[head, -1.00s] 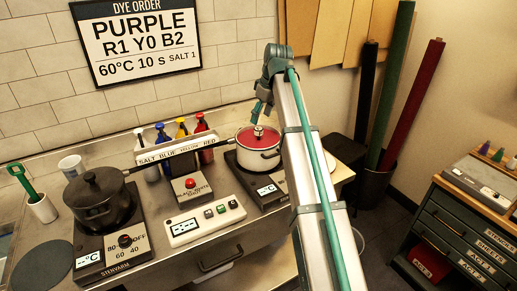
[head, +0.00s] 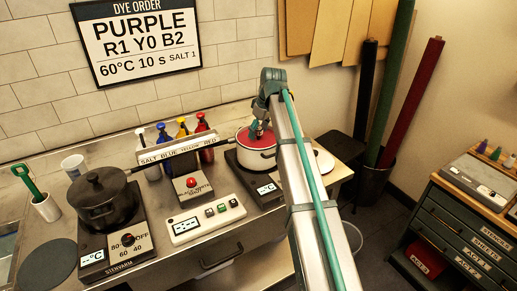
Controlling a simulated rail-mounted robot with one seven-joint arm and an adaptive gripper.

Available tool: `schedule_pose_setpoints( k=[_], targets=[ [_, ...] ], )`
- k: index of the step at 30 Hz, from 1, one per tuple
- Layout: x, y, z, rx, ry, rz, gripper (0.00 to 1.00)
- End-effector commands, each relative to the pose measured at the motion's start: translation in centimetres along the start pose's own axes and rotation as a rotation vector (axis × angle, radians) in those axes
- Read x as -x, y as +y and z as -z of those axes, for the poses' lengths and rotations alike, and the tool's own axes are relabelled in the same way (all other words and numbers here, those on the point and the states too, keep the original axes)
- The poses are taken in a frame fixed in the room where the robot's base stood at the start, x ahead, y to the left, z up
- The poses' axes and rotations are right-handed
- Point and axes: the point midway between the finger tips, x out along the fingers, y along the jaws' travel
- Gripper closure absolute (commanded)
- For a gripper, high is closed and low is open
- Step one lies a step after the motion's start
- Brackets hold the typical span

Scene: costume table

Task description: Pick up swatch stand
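I cannot clearly pick out a swatch stand in the head view. A white pot (head: 262,163) with a red top or red contents stands on the right hotplate, its long dark handle pointing left. My gripper (head: 257,132) is low over the middle of this pot, fingers pointing down. It covers the small pale knob-like piece in the pot's centre. I cannot tell whether the fingers touch that piece, or whether they are open or shut.
A black lidded pot (head: 98,197) sits on the left hotplate. Several dye bottles (head: 183,128) stand behind a label strip (head: 180,149). A white control box (head: 203,220) is in front. A green-handled tool stands in a white cup (head: 47,208) at left. Fabric rolls (head: 411,98) stand at right.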

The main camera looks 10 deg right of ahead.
Motion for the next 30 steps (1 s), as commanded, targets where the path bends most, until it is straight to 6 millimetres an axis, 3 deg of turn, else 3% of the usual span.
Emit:
schedule_pose_setpoints(
  k=[1, 9, 11, 24, 30],
  targets=[
    [0.0, 0.0, 0.0, 0.0, 0.0, 0.0, 0.48],
    [0.0, 0.0, 0.0, 0.0, 0.0, 0.0, 0.93],
    [0.0, 0.0, 0.0, 0.0, 0.0, 0.0, 1.0],
    [0.1, 0.0, 0.0, 0.0, 0.0, 0.0, 1.0],
    [1.5, 0.1, 0.5, 0.0, 0.002, -0.001, 1.0]
  ],
)
